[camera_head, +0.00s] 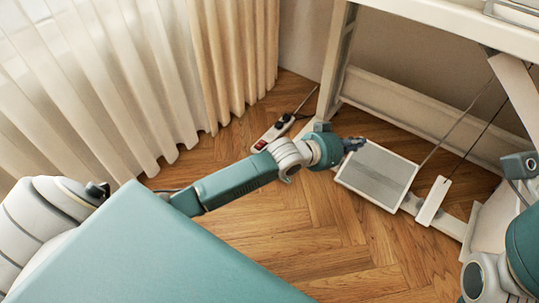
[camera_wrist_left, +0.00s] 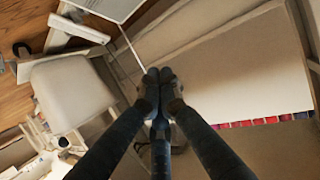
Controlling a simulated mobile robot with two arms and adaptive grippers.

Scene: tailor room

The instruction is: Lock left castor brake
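My left arm reaches from the left across the head view, and its dark gripper (camera_head: 353,144) is beside the upper left corner of the grey foot pedal (camera_head: 378,175) under the white table frame (camera_head: 333,65). In the left wrist view, the two dark fingers of my left gripper (camera_wrist_left: 159,76) come together at their tips, with no object visible between them. I cannot make out the left castor or its brake in either view. Part of my right arm shows at the right edge of the head view; its gripper is not visible.
A power strip with a red switch (camera_head: 272,134) lies on the wooden floor, left of the table leg. A small white bar (camera_head: 433,201) is right of the pedal, with thin cables above. Cream curtains (camera_head: 120,80) hang at left. Floor (camera_head: 320,240) in front is clear.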

